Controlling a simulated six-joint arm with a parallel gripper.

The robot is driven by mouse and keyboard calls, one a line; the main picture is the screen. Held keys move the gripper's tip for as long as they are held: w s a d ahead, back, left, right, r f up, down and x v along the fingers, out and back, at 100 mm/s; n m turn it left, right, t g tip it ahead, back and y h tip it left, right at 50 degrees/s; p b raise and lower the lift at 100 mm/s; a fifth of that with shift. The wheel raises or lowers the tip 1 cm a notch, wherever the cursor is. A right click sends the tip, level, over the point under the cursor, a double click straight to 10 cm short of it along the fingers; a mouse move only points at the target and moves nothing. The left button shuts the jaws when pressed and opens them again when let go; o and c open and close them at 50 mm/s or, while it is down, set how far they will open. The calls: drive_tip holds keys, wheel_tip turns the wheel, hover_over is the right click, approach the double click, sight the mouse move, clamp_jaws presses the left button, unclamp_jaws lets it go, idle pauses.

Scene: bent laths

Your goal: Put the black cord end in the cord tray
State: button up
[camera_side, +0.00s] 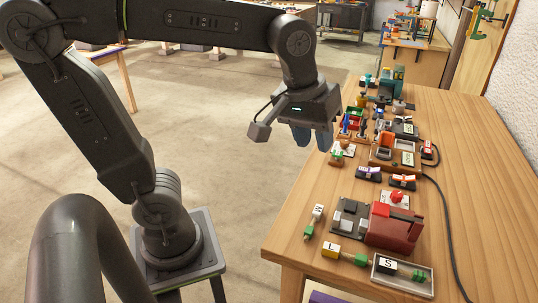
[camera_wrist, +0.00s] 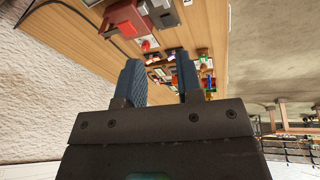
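A black cord (camera_side: 448,225) runs along the right part of the wooden table, from near the small devices in the middle down to the front edge. I cannot make out its free end. A shallow grey tray (camera_side: 400,287) lies at the table's front edge and holds a block marked S and a green piece; I cannot tell whether it is the cord tray. My gripper (camera_side: 313,138) hangs beside the table's left edge, apart from the cord and the tray. In the wrist view its two blue fingers (camera_wrist: 162,75) stand apart with nothing held between them.
A red and grey machine (camera_side: 392,228) stands near the front of the table (camera_side: 490,200). Lettered blocks (camera_side: 330,249) lie around it. Small devices and coloured parts crowd the table's middle and back. The right side is mostly clear except for the cord. A wall borders the far right.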

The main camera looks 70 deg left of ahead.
drive_tip(key=s+a+f+m+t, duration=0.2)
drive_tip(key=s+f+m, duration=0.2)
drive_tip(key=s+m, duration=0.2)
drive_tip(key=shift+s+a, duration=0.3)
drive_tip(key=shift+s, duration=0.4)
idle(0.5)
